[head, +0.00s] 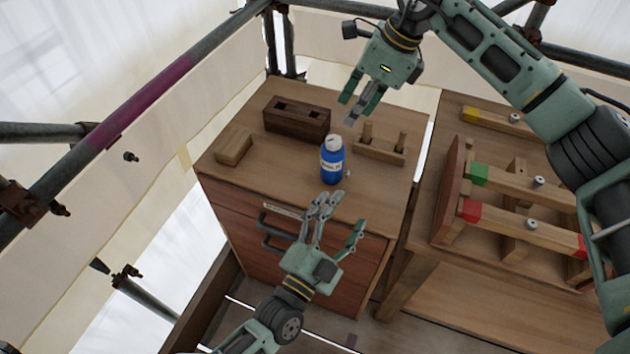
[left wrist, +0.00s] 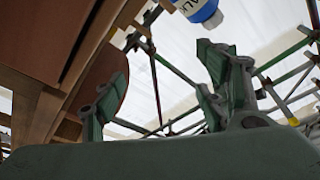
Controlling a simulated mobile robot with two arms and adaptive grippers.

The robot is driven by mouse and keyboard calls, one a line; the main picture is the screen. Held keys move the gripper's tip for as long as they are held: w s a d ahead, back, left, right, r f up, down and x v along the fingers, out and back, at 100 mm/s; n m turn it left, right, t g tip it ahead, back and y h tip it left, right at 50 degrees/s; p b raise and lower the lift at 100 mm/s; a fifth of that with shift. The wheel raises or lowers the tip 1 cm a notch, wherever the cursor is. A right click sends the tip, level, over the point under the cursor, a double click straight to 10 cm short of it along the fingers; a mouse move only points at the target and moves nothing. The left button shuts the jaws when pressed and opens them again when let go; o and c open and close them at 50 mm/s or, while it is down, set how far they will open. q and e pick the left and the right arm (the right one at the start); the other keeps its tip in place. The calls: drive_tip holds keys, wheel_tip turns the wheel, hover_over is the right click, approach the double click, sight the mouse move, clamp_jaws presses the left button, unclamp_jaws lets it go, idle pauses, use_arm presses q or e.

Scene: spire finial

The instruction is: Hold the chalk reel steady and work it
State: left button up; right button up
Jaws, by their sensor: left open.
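A blue bottle (head: 331,168) with a white cap and a white label stands upright on the wooden cabinet top. I cannot make out a separate reel. My left gripper (head: 338,218) is open and empty in front of the cabinet's front edge, below the bottle and apart from it. My right gripper (head: 356,108) hangs above the back of the cabinet top, behind the bottle, its fingers apart with nothing between them.
A drawer handle (head: 272,232) sticks out in front. A bench with colour-marked bars (head: 515,188) stands right. Scaffold rails surround everything.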

use_arm(q)
drive_tip(key=w, duration=0.1)
drive_tip(key=n+g, duration=0.2)
drive_tip(key=n, duration=0.5)
approach(326, 170)
drive_tip(key=shift+y, duration=0.3)
drive_tip(key=w+d, duration=0.1)
drive_tip(key=w, duration=0.1)
drive_tip(key=w+d, duration=0.1)
drive_tip(key=d, duration=0.1)
drive_tip(key=shift+w+d+r, duration=0.2)
drive_tip(key=shift+w+d, duration=0.15)
drive_tip(key=shift+w, duration=0.05)
drive_tip(key=shift+w+a+n, duration=0.35)
drive_tip(key=shift+n, duration=0.15)
drive_tip(key=x, duration=0.7)
drive_tip(key=shift+w+d+f, duration=0.1)
drive_tip(key=shift+w+f, duration=0.05)
drive_tip(key=shift+w, duration=0.2)
drive_tip(key=shift+c, duration=0.3)
drive_tip(key=c, duration=1.3)
